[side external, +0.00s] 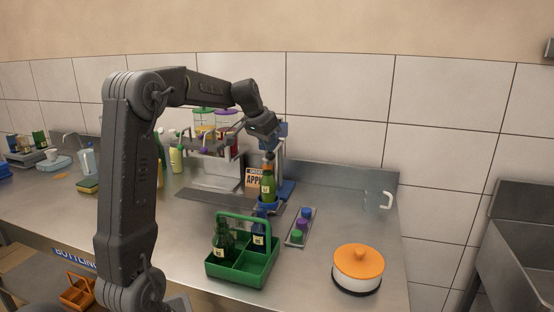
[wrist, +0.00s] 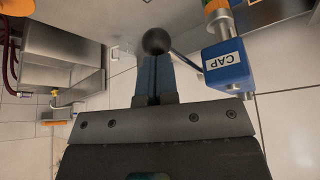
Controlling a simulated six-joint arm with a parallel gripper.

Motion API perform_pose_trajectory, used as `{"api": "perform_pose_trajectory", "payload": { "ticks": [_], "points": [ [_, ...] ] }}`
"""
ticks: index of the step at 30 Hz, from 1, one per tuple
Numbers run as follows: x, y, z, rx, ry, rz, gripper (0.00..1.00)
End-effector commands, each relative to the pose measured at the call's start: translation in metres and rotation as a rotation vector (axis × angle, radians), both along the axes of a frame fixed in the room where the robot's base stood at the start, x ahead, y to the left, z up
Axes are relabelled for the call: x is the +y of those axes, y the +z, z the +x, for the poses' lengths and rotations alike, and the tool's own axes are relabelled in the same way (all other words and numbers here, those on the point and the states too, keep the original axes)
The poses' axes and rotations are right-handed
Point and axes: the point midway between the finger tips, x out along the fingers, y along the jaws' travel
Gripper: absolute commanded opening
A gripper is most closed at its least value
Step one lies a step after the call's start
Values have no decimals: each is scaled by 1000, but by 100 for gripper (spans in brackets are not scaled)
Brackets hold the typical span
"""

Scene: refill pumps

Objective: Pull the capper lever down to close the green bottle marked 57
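The green bottle (side external: 267,188) stands upright on the blue base of the capper (side external: 287,188); its number is too small to read. In the wrist view, the capper's blue head (wrist: 228,64) reads CAP, and its thin lever (wrist: 185,64) ends in a black ball knob (wrist: 156,42). My gripper (wrist: 155,60) has its two fingers close together, with the tips at the knob; I cannot tell whether they touch it. In the side view my gripper (side external: 268,145) is above the bottle at the capper, and the lever is hidden.
A green carrier (side external: 237,273) with a green and a blue bottle stands in front of the capper. A small tray (side external: 292,236) of caps lies to its right. An orange-lidded pot (side external: 358,265) stands front right. A dispenser rack (side external: 215,170) stands behind left.

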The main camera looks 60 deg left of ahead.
Motion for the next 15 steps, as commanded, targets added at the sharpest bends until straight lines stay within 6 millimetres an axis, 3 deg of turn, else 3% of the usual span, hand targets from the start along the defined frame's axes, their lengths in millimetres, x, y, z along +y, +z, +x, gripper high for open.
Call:
{"api": "perform_pose_trajectory", "payload": {
  "ticks": [15],
  "points": [
    [0,-8,1,-1,1,0,0]
  ]
}}
